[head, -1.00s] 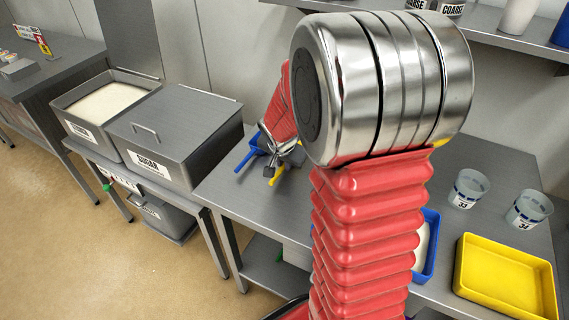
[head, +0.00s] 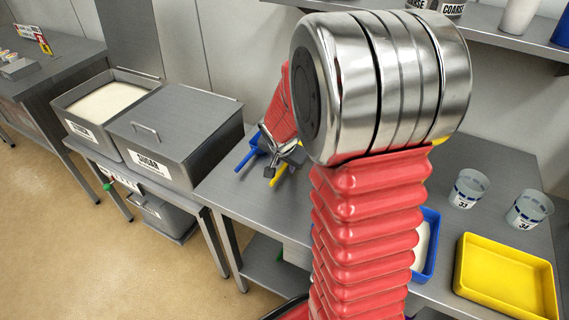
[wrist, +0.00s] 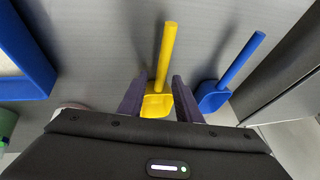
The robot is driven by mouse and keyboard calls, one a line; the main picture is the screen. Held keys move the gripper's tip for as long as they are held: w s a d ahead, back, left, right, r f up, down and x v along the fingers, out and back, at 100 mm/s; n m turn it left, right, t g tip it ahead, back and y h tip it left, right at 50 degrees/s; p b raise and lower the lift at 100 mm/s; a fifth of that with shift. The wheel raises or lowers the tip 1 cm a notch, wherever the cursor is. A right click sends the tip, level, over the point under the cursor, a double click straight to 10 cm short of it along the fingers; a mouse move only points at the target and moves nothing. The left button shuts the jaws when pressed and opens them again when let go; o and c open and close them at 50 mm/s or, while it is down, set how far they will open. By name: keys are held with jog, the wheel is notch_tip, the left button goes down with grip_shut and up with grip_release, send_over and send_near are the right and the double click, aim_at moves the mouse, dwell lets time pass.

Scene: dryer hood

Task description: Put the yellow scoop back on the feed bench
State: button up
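The yellow scoop (wrist: 166,58) lies on the grey metal feed bench (wrist: 100,50), its handle pointing away from my gripper in the wrist view. My gripper (wrist: 160,82) is open, with one finger on each side of the scoop near its bowl; gaps show between the fingertips and the handle. In the head view the yellow handle (head: 277,176) shows just below my gripper (head: 283,160), and the bowl is hidden there. A blue scoop (wrist: 240,62) lies to the right of the yellow one, apart from it.
A blue tray (head: 427,245), a yellow tray (head: 507,276) and two numbered cups (head: 468,188) (head: 529,209) stand on the bench to the right. A grey sugar bin (head: 175,140) stands left of the bench. Bare bench lies in front of the scoops.

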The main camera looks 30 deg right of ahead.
jog(key=v, duration=1.2)
dwell(0.6)
jog(key=s+a+r+n+y, duration=0.1)
jog(key=s+a+r+n, duration=0.1)
jog(key=s+a+n, duration=0.2)
jog(key=s+a+r+n+y, duration=0.1)
jog(key=s+a+r+n, duration=0.1)
jog(key=s+a+n, duration=0.2)
jog(key=s+a+r+n+t+y, duration=0.1)
jog(key=s+a+r+n, duration=0.2)
jog(key=s+a, duration=0.5)
jog(key=shift+s+a+n, duration=0.3)
jog(key=shift+a+n, duration=0.25)
jog(key=shift+n, duration=0.15)
dwell(0.4)
